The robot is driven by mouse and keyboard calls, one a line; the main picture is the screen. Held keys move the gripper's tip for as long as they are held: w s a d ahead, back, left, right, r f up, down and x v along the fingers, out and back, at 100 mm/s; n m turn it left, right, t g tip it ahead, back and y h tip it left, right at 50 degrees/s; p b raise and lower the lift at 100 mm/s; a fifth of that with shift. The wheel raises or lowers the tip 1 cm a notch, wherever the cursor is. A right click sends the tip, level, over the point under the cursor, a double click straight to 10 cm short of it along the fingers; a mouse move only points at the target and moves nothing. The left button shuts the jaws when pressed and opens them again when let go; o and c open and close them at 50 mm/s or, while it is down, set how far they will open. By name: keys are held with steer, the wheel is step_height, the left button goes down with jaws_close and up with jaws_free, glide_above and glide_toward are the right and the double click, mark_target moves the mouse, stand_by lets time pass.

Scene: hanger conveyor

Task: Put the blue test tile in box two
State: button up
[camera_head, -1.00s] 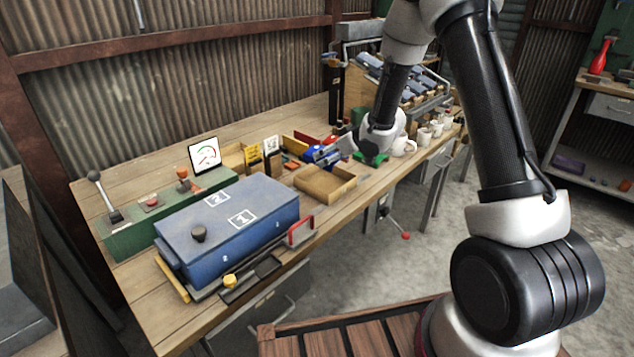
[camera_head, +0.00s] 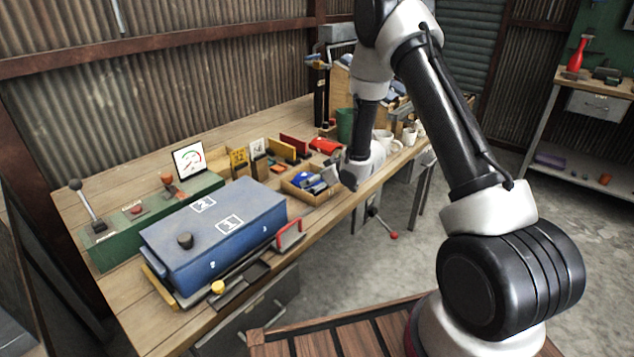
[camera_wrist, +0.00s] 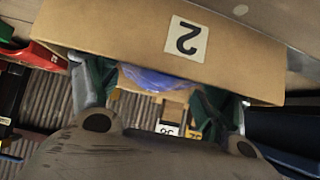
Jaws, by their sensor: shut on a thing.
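My gripper (camera_head: 322,182) is shut on the blue test tile (camera_head: 303,179), over or inside an open wooden box (camera_head: 318,199) on the bench. In the wrist view the blue tile (camera_wrist: 155,79) shows between the green-padded fingers (camera_wrist: 155,98), partly hidden behind a tan box wall (camera_wrist: 120,42) with an upside-down "2" label. I cannot tell whether the tile touches the box floor.
Label cards (camera_head: 238,160) and coloured bins (camera_head: 293,146) stand behind. White mugs (camera_head: 385,140) stand to the right.

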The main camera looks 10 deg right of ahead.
steer(key=o, duration=0.9)
steer(key=shift+f, duration=0.1)
steer(key=shift+c, duration=0.2)
steer(key=shift+r, duration=0.2)
steer(key=s+d+r+m+h, duration=0.1)
steer(key=s+d+r+h, duration=0.1)
steer(key=s+d+r, duration=0.55)
steer(key=s+d+r+m+h, duration=0.2)
steer(key=s+d+r, duration=0.2)
steer(key=r, duration=0.6)
steer(key=s+d+r+m+h, duration=0.1)
steer(key=s+d+r+h, duration=0.1)
steer(key=s+d+r, duration=0.55)
steer(key=s+a+r+m+g, duration=0.1)
steer(key=s+r, duration=0.3)
steer(key=s, duration=0.7)
steer(key=s+a+r+m+g, duration=0.2)
steer(key=s+a+r, duration=0.1)
steer(key=s, duration=0.9)
steer(key=shift+s+r+g, duration=0.3)
steer(key=shift+r+g, duration=0.1)
